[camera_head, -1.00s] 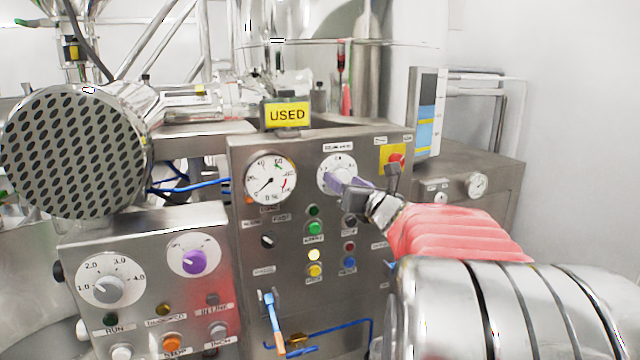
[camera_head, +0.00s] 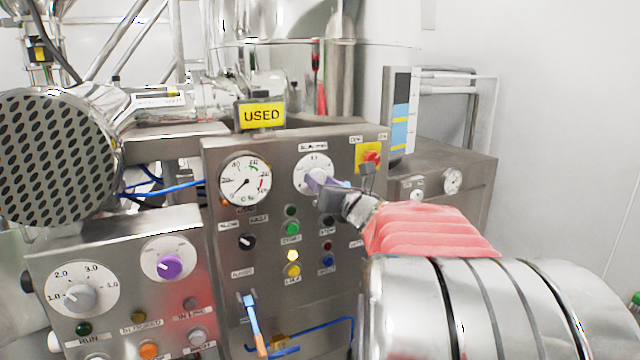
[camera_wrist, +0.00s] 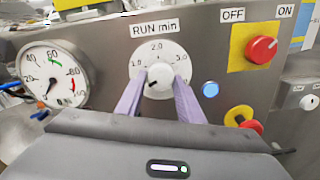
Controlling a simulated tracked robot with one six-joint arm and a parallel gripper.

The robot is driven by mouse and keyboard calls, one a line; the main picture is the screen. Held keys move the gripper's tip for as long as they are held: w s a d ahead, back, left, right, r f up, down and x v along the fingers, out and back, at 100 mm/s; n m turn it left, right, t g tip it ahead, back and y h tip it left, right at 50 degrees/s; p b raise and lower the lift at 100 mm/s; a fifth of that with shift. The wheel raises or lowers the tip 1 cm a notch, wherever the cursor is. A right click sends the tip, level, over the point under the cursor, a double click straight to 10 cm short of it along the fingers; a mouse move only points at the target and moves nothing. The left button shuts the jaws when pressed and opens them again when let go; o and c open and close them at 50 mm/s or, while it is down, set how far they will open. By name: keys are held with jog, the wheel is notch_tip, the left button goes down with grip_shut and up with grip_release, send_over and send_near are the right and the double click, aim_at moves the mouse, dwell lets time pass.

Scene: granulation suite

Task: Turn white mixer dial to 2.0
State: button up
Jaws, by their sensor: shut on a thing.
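My gripper (camera_wrist: 157,97) has its two purple fingers on either side of a white dial knob (camera_wrist: 160,76), shut on it. The knob sits on a round white scale (camera_wrist: 165,52) labelled "RUN min", with 1.0 at left, 2.0 at top and 3.0 at right. A small dark mark on the knob faces lower left, below 1.0. In the head view my gripper (camera_head: 322,184) partly covers this dial (camera_head: 309,163). Another white dial (camera_head: 103,273) with a grey knob, marked 1.0 to 4.0, is on the left panel. Its pointer faces about 1.0.
A pressure-style gauge (camera_head: 245,180) is left of the gripped dial. A red knob (camera_wrist: 261,49) on a yellow plate is right of it. Buttons (camera_head: 292,228) lie below, and a purple knob (camera_head: 169,267) is on the left panel. A USED sign (camera_head: 261,115) stands above.

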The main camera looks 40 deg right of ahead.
jog(key=shift+r+m, duration=0.25)
jog(key=shift+m, duration=0.05)
jog(key=m, duration=0.5)
jog(key=shift+r, duration=0.1)
jog(key=m, duration=0.6)
jog(key=shift+m, duration=0.3)
jog(key=m, duration=0.6)
jog(key=shift+d+m, duration=0.1)
jog(key=shift+m, duration=0.2)
jog(key=m, duration=0.5)
jog(key=shift+f, duration=0.35)
jog(key=o, duration=1.1)
jog(key=shift+c, duration=0.2)
